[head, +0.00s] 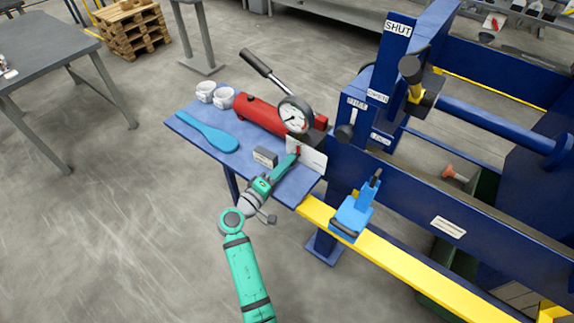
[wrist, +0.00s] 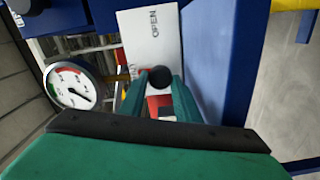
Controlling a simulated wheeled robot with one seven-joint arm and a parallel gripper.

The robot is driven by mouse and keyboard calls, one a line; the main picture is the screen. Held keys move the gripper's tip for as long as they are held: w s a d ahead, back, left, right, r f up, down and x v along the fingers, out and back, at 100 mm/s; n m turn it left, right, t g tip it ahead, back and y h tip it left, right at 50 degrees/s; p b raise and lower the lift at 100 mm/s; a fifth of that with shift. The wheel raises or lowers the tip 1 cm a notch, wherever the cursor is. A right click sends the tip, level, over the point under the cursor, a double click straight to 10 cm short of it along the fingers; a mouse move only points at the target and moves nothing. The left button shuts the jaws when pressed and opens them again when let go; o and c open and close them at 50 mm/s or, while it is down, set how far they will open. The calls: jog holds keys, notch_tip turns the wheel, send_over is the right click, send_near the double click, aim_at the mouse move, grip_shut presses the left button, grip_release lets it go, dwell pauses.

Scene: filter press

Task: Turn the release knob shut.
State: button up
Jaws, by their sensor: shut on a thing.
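The release knob, with a black round end (wrist: 160,77) in the wrist view, sits in front of a white label plate (wrist: 160,38) at the pump's end. A small red part shows at the plate in the head view (head: 298,150). The plate reads OPEN at one end; its other label is mostly hidden by a finger. My gripper (head: 291,161) reaches in from the front, its green fingers closed on the knob, one on each side. The red hand pump (head: 258,115) carries a round gauge (head: 294,115) and a black-gripped lever (head: 256,63).
The blue press frame (head: 425,190) and a yellow rail (head: 400,272) stand right. Floor is free at left.

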jog(key=shift+a+f, duration=0.1)
jog(key=shift+a, duration=0.05)
jog(key=shift+s, duration=0.1)
jog(key=o, duration=0.7)
jog(key=shift+o, duration=0.2)
jog(key=v, duration=1)
jog(key=shift+s, duration=0.35)
jog(key=shift+w+a, duration=0.1)
